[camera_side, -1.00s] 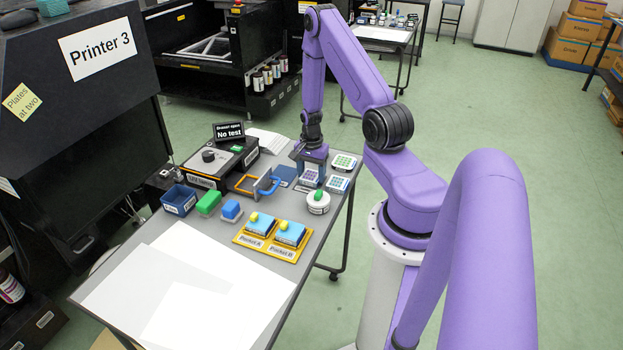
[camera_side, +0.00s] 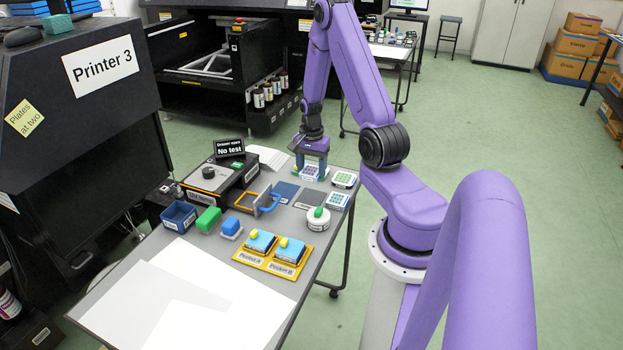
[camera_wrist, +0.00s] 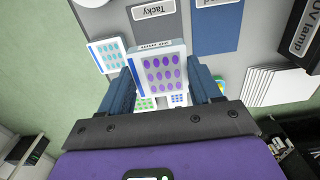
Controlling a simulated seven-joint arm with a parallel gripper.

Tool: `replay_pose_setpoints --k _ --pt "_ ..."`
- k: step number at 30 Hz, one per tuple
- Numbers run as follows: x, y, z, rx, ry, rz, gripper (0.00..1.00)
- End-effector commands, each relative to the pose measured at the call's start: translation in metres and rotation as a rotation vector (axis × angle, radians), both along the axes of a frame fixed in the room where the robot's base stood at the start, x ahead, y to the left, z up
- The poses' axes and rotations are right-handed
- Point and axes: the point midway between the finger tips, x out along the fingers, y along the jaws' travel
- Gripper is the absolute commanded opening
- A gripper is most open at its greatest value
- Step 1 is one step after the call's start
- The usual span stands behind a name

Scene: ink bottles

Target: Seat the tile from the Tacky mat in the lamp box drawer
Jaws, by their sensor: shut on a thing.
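My gripper (camera_side: 311,168) is shut on a white tile with purple dots; the tile (camera_wrist: 162,73) shows between the blue fingers in the wrist view. It is held above the table, roughly level. The dark grey Tacky mat (camera_side: 308,198) is bare in the side view; its label and surface (camera_wrist: 172,28) show beyond the tile in the wrist view. The drawer's inside is too small to make out.
A blue mat (camera_side: 286,191) lies between drawer and Tacky mat. A green-dotted tile (camera_side: 345,179) and a cyan-dotted tile (camera_side: 338,201) lie to the right. A round white pot (camera_side: 318,219), yellow pocket tray (camera_side: 272,254) and blue bin (camera_side: 179,216) stand nearer. A sign (camera_side: 229,147) stands on the lamp box.

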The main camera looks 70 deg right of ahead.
Motion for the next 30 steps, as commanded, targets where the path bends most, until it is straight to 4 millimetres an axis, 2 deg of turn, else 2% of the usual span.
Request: replay_pose_setpoints --k 5,10,17,24,30 --pt "0.002 0.001 0.014 -0.001 -0.001 0.013 0.28" --pt "0.019 0.007 0.015 0.0 0.0 0.163 0.28" --pt "0.07 0.032 0.009 0.0 0.0 0.616 0.28" --pt "0.121 0.067 0.002 0.0 0.0 1.116 0.28" --pt "0.15 0.093 -0.001 0.0 0.0 1.422 0.28"
